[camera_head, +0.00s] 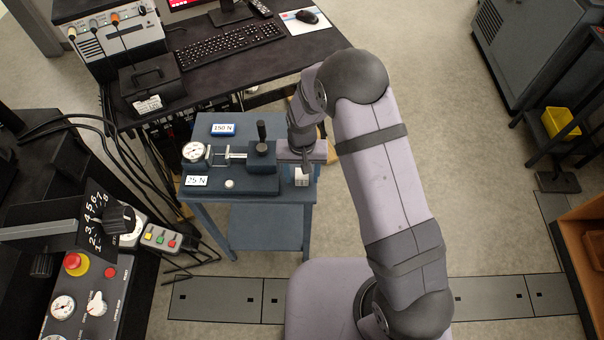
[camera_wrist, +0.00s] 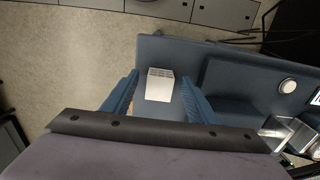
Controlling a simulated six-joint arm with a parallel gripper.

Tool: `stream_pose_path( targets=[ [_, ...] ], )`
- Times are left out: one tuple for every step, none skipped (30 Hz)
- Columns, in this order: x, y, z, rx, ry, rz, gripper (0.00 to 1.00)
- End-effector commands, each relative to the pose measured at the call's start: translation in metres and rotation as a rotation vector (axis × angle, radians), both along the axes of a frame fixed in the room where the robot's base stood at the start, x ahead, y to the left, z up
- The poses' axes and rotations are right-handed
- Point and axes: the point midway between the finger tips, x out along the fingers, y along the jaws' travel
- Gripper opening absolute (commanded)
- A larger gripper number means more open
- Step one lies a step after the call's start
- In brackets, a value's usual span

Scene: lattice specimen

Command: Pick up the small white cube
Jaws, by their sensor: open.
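The small white cube (camera_head: 301,177) stands near the right edge of the small blue table (camera_head: 208,212) in the head view. In the wrist view the cube (camera_wrist: 159,85) lies beyond and between the fingertips, with its patterned face showing. My gripper (camera_wrist: 158,92) is open, with one blue finger to each side of the cube and nothing held. In the head view my gripper (camera_head: 302,165) is over the right end of the table, close to the cube, and its fingers are mostly hidden by my arm. Contact with the cube is not visible.
A fixture with a round dial (camera_head: 194,152) and a black-knobbed block (camera_head: 262,152) stands left of the cube on the table. A white round button (camera_head: 229,184) and label plates are nearby. A desk with a keyboard (camera_head: 229,45) is behind. Floor right of the table is open.

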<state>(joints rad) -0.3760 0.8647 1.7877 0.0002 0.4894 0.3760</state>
Motion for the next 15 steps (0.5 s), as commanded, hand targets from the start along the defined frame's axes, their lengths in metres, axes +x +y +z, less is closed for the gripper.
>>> stream_pose_path(
  targets=[
    [-0.0004, -0.0001, -0.0025, 0.000, 0.001, 0.000, 0.53],
    [-0.0005, -0.0002, -0.0039, 0.000, 0.002, 0.000, 0.53],
    [-0.0004, -0.0001, -0.0051, 0.000, 0.001, 0.000, 0.53],
    [-0.0002, 0.0000, -0.0057, 0.000, 0.000, 0.000, 0.53],
    [-0.0001, 0.0000, -0.0060, 0.000, 0.000, 0.000, 0.53],
    [0.0000, 0.0000, -0.0062, 0.000, -0.001, 0.000, 0.53],
    [0.0001, 0.0000, -0.0062, 0.000, -0.001, 0.000, 0.53],
    [0.0001, 0.0001, -0.0062, 0.000, -0.001, 0.000, 0.53],
    [0.0001, 0.0000, -0.0061, 0.000, -0.001, 0.000, 0.53],
    [0.0001, 0.0001, -0.0061, 0.000, -0.001, 0.000, 0.53],
    [0.0001, 0.0000, -0.0061, 0.000, -0.001, 0.000, 0.51],
    [0.0000, 0.0000, -0.0060, 0.000, -0.001, 0.000, 0.41],
    [0.0001, 0.0000, -0.0060, 0.000, -0.001, 0.000, 0.34],
    [0.0000, 0.0000, -0.0060, 0.000, -0.001, 0.000, 0.27],
    [0.0000, 0.0000, -0.0060, 0.000, -0.001, 0.000, 0.17]
  ],
)
